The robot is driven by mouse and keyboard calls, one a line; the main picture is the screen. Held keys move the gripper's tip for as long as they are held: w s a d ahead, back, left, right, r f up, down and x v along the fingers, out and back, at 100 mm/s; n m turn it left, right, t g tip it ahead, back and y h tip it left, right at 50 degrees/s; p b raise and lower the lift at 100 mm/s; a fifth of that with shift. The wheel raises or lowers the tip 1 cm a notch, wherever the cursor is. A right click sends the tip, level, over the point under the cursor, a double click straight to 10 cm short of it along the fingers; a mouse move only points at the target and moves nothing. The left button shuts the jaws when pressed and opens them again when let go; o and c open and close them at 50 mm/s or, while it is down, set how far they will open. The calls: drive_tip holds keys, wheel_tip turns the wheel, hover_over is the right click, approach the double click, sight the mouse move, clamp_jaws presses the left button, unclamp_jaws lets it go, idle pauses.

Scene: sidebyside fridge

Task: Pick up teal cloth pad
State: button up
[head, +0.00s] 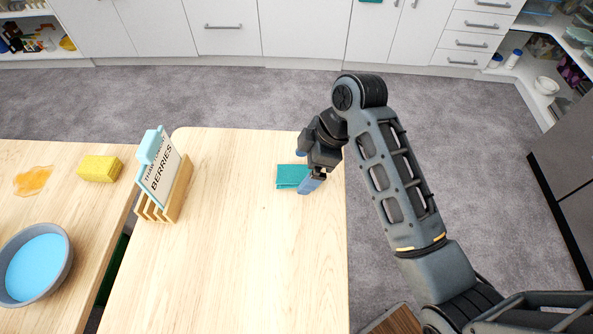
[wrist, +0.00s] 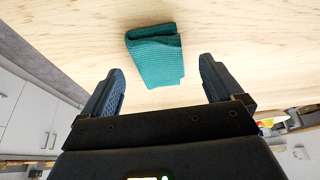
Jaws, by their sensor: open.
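The teal cloth pad (head: 289,176) lies folded on the wooden table near its right edge in the head view. In the wrist view the pad (wrist: 156,58) lies on the wood just ahead of the fingers, roughly centred between them. My gripper (head: 312,184) is at the right side of the pad in the head view and hides part of it. In the wrist view my gripper (wrist: 160,80) is open, with a finger on either side and nothing held. I cannot tell how high the fingertips are above the table.
A wooden rack (head: 170,193) with a berries sign stands to the left on the same table. A yellow sponge (head: 99,168), an orange spill (head: 33,180) and a grey bowl of blue liquid (head: 66,262) are on the left table. The table (head: 240,270) is clear around the pad.

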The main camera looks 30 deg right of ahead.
drive_tip(key=shift+x, duration=1)
drive_tip(key=c, duration=1.1)
drive_tip(key=shift+r, duration=0.1)
drive_tip(key=shift+c, duration=0.2)
drive_tip(key=shift+r, duration=0.45)
drive_tip(key=v, duration=0.3)
drive_tip(key=shift+w+r+b, duration=0.25)
drive_tip(key=shift+r+b, duration=0.15)
drive_tip(key=s+d+r+p, duration=0.2)
drive_tip(key=d+r+p, duration=0.2)
drive_tip(key=d, duration=0.6)
drive_tip(key=shift+s+r, duration=0.4)
drive_tip(key=shift+r, duration=0.8)
